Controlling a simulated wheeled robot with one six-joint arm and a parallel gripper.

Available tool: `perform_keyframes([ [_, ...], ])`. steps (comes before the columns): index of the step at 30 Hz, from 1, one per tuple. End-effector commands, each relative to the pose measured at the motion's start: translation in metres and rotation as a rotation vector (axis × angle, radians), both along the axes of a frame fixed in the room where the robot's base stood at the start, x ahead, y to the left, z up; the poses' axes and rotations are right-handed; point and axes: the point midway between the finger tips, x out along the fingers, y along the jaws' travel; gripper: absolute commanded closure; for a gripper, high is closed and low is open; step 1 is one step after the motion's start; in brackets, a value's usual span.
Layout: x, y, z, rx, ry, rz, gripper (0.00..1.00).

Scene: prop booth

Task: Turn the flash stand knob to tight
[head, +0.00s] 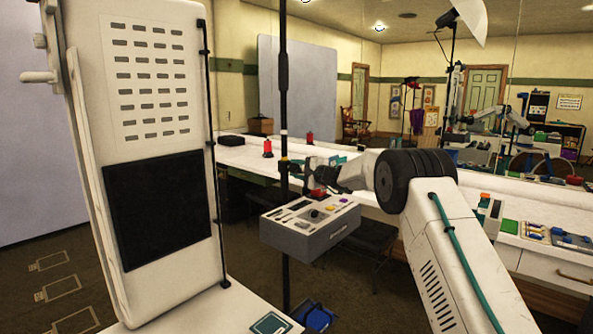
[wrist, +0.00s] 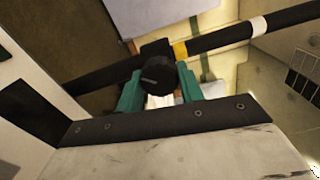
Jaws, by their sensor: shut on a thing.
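The flash stand is a black pole (head: 283,95) left of centre in the head view. It crosses the wrist view slantwise as a dark pole (wrist: 225,38) with a yellow band and a white band. The black round knob (wrist: 157,75) sits on a collar of the pole and carries a short pale line on its face. My gripper (wrist: 160,88) has a teal finger on each side of the knob and is shut on it. In the head view my gripper (head: 307,172) is at the pole, and the knob is too small to make out.
A grey box with a control panel (head: 310,226) is on the pole just below my gripper. A tall white panel (head: 150,120) stands close on the left. A long white counter (head: 240,155) runs behind, with a red item (head: 267,148) on it. Dark floor lies at lower left.

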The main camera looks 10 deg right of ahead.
Motion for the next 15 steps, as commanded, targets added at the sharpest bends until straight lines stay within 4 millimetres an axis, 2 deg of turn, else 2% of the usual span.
perform_keyframes([
  [15, -0.0001, -0.0003, -0.0020, 0.078, 0.059, 0.000, 0.85],
])
